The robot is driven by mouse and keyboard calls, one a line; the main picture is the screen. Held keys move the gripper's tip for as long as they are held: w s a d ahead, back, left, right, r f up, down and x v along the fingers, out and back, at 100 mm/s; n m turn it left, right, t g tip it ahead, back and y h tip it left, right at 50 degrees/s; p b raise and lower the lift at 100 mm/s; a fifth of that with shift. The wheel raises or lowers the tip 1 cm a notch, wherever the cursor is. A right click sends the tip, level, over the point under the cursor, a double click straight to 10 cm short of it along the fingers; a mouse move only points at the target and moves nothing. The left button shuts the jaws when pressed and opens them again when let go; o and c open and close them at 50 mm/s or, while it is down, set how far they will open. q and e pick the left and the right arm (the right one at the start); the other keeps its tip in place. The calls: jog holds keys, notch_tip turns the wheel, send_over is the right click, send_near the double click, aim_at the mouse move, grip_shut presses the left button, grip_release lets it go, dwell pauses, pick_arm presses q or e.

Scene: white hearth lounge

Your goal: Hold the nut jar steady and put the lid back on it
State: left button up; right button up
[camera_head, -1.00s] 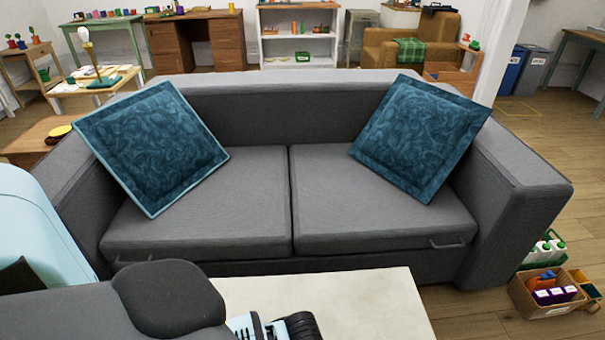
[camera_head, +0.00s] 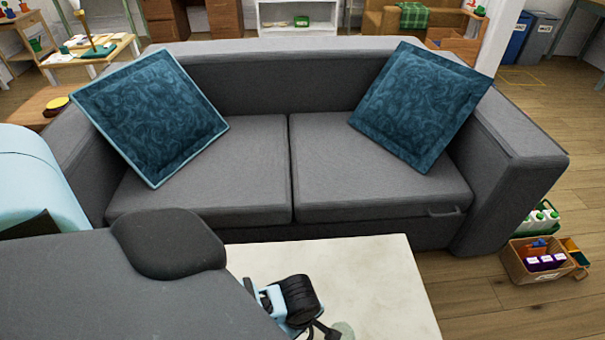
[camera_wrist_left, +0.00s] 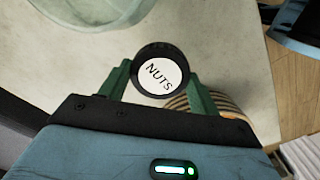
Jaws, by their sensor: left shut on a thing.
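In the left wrist view, a round dark lid (camera_wrist_left: 160,48) with a white NUTS label faces the camera. My left gripper (camera_wrist_left: 160,78) is shut on it, a green finger at each side. Whether a jar is under the lid is hidden. A clear greenish round vessel (camera_wrist_left: 92,22), cut by the top edge, stands up and left of the lid; I cannot tell whether it is the jar. In the head view, my left gripper (camera_head: 318,330) is over the pale table (camera_head: 385,290), its fingertips unclear near the bottom edge. My right gripper is not in view.
A grey sofa (camera_head: 230,170) with two teal cushions (camera_head: 150,115) (camera_head: 420,105) stands just behind the table. The table's right part is bare. A brown striped thing (camera_wrist_left: 222,103) lies by the right finger.

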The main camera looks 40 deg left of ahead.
pick_arm(q)
jog(key=s+d, duration=0.1)
jog(key=s, duration=0.3)
jog(key=s+d+r+p, duration=0.1)
jog(key=s, duration=0.4)
jog(key=s+d, duration=0.1)
jog(key=s, duration=0.3)
jog(key=shift+s+d+r+p, duration=0.1)
jog(key=shift+s+r+p, duration=0.05)
jog(key=shift+s+p, duration=0.25)
jog(key=shift+w, duration=0.1)
